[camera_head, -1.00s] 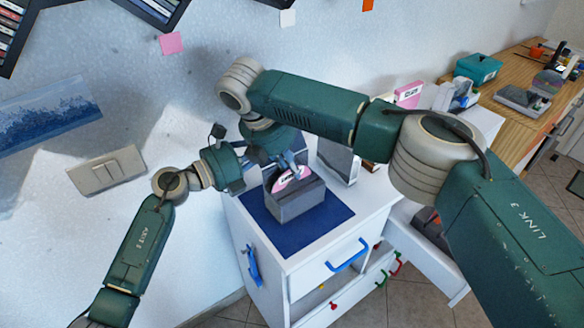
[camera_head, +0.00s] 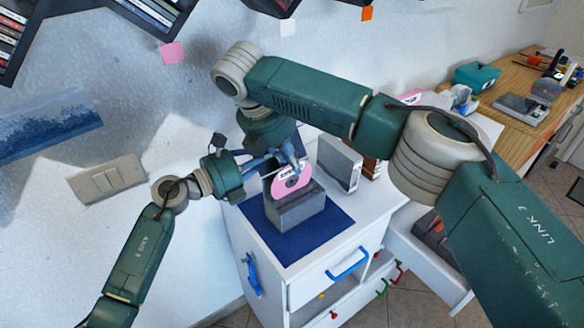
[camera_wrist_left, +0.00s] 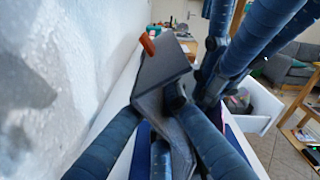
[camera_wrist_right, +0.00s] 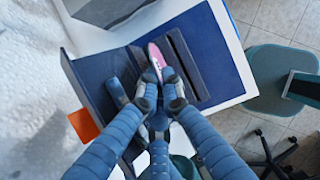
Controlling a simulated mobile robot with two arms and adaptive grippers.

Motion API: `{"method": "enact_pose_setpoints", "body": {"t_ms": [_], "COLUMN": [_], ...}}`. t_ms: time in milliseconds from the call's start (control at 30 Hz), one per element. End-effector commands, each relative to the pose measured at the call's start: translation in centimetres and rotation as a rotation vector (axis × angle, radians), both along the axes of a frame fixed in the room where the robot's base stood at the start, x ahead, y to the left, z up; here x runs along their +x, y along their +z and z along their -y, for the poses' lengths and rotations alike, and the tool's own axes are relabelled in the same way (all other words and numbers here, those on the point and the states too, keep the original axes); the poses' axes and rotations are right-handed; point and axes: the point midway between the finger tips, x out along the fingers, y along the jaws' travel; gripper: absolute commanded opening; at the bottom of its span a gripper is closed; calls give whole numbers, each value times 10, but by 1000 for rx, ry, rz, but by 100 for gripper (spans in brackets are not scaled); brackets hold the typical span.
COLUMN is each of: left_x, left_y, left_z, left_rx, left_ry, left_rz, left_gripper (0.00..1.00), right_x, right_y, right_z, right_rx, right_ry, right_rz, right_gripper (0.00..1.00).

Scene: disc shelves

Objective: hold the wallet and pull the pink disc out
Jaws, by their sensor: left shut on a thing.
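The grey wallet (camera_head: 296,212) stands on the blue mat, with a dark upright panel behind the disc. The pink disc (camera_head: 291,184), with a white label and a dark centre, stands upright above the wallet's front block. I cannot tell whether its lower edge is still inside. My right gripper (camera_head: 292,160) reaches from above and is shut on the disc's upper edge; the pink disc (camera_wrist_right: 156,58) shows beyond its fingertips (camera_wrist_right: 161,92). My left gripper (camera_head: 256,166) comes from the left and is shut on the wallet's grey panel (camera_wrist_left: 162,66); its fingertips are partly hidden.
The blue mat (camera_head: 322,237) lies on a white cabinet with a blue handle (camera_head: 347,260). A grey boxy holder (camera_head: 339,163) stands right behind the wallet. An open drawer (camera_head: 428,254) juts out on the right. The wall is close on the left.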

Motion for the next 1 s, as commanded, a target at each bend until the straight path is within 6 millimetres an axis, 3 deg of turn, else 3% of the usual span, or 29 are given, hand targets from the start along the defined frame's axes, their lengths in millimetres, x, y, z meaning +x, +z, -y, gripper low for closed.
{"method": "enact_pose_setpoints", "body": {"t_ms": [1000], "left_x": [0], "left_y": [-1], "left_z": [0], "left_rx": [1], "left_ry": [0], "left_rz": [-1], "left_gripper": [0], "right_x": [0], "right_y": [51], "right_z": [0], "right_rx": [1], "right_ry": [0], "right_rz": [1], "right_gripper": [0]}}
